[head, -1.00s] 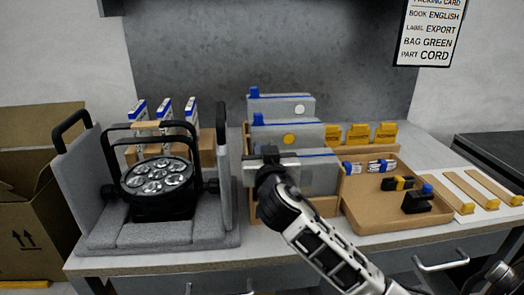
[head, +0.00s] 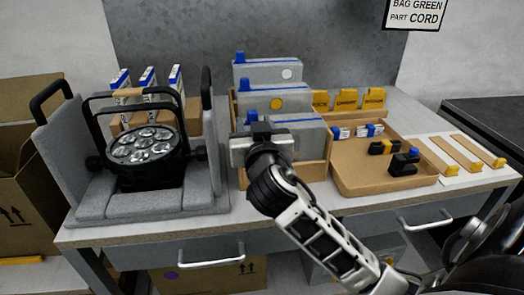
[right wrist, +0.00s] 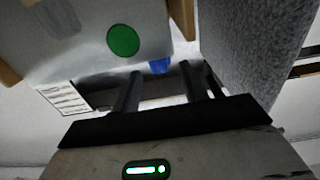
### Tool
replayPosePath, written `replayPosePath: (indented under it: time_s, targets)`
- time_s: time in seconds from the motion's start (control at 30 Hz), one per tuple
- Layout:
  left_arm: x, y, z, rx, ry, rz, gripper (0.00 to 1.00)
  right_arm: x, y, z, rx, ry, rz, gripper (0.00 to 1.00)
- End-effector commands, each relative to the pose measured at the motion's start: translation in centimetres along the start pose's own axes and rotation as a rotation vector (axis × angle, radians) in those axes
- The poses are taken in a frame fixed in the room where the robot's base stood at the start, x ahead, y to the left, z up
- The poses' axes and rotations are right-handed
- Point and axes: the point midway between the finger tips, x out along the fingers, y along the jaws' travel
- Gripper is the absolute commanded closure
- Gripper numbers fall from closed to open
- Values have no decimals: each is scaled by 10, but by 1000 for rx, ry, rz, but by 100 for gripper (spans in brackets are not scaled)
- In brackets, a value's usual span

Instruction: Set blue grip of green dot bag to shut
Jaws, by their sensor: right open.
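The green dot bag is the front grey bag (head: 312,140) in the wooden rack, with a blue strip along its top. Its green dot (right wrist: 123,40) shows in the right wrist view. Its blue grip (right wrist: 160,66) lies at the bag's edge, between the fingertips in that picture; I cannot tell whether they touch it. My left gripper is not in view.
Behind stand a bag with a yellow dot (head: 277,104) and one with a white dot (head: 287,74), each with a blue grip. A grey foam case (head: 150,203) with a par can (head: 145,150) is close on the left. A brown tray (head: 365,188) with small parts lies right.

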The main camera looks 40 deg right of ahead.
Motion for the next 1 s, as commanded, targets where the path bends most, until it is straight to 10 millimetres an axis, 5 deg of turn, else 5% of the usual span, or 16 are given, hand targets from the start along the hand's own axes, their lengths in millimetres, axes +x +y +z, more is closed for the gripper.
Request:
replayPosePath:
  time_s: [0.4, 1.0]
  targets:
    - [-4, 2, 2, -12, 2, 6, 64, -94, 1, -2, 1, -7, 2, 56]
    - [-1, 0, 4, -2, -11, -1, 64, -112, 0, 0, 0, 0, 2, 56]
